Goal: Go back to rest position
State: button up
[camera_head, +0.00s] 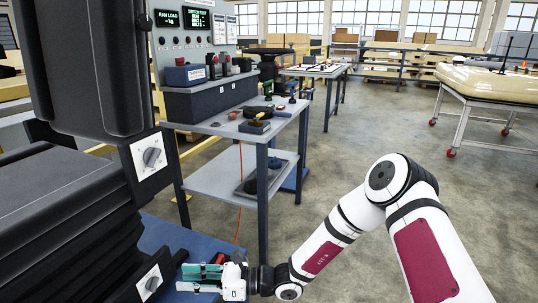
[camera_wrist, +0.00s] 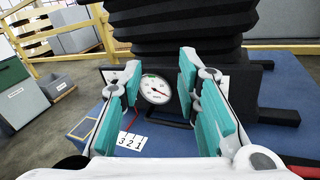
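My gripper (camera_head: 194,279) is low in the head view, at the end of my white and dark-red arm, above a blue surface. In the wrist view its two teal-padded fingers (camera_wrist: 158,75) stand wide apart with nothing held between them. A round white dial (camera_wrist: 155,89) on a dark block shows beyond the gap between the fingers, apart from the pads. In the head view, a lower knob on a white plate (camera_head: 149,283) sits just left of the fingertips. The arm is bent at the elbow and reaches left.
A black bellows machine (camera_head: 60,215) fills the left, with an upper knob plate (camera_head: 152,157). A grey bench (camera_head: 222,182) with a test panel (camera_head: 190,38) stands behind my gripper. A padded trolley (camera_head: 490,85) is far right. The floor between is mostly clear.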

jog(key=s+d+r+n+g+h, duration=0.5)
jog(key=s+d+r+n+h, duration=0.4)
jog(key=s+d+r+n, duration=0.7)
jog(key=s+d+r+n+t+h, duration=0.25)
jog(key=s+d+r+h, duration=0.2)
jog(key=s+d, duration=0.5)
jog(key=s+d+r+n+t+h, duration=0.25)
jog(key=s+d+h, duration=0.3)
jog(key=d, duration=0.75)
notch_tip(320, 180, up, 28)
jog(key=t+p, duration=0.4)
jog(key=p, duration=2.2)
jog(key=shift+r+m+y, duration=0.15)
jog(key=shift+m+y, duration=0.25)
